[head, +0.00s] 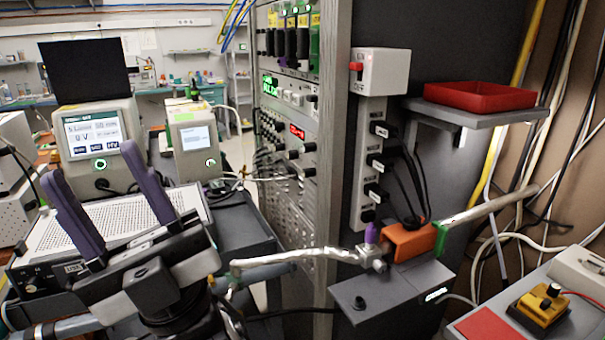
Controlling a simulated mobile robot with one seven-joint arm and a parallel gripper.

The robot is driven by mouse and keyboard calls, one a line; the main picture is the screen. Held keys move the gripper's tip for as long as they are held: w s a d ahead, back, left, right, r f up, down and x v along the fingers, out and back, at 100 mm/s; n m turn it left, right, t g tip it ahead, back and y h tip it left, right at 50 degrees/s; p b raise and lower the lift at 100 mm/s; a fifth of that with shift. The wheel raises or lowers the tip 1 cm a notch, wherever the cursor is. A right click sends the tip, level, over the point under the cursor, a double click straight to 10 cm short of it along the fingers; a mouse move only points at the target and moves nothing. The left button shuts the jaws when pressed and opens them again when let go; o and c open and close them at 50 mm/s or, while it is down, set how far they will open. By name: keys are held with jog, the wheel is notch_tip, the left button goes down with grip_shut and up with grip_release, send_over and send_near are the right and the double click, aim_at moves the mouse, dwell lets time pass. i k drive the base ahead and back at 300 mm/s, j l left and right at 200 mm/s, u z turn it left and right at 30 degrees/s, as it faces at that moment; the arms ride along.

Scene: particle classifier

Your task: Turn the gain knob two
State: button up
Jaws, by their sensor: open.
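My gripper (92,162) is at the lower left, with its two purple fingers spread wide and nothing between them. The instrument rack (337,180) stands at the centre, seen at a steep angle. Its face carries several black knobs, among them an upper knob (309,147) beside a red display and a lower knob (309,171). I cannot read their labels, so I cannot tell which is gain knob two. My gripper is well to the left of the rack and touches no knob.
A white-screened instrument (92,140) and a smaller one (195,140) stand behind my gripper. A foil-wrapped pipe (290,257) crosses low before the rack. A power strip (371,150) and a shelf with a red tray (480,96) are on the right.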

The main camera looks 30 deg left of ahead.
aim_at(309, 172)
jog(key=j+u, duration=0.35)
jog(key=j, duration=1.15)
jog(key=j+z, duration=0.2)
jog(key=z, duration=0.2)
jog(key=k+j+z, duration=0.15)
jog(key=z, duration=0.25)
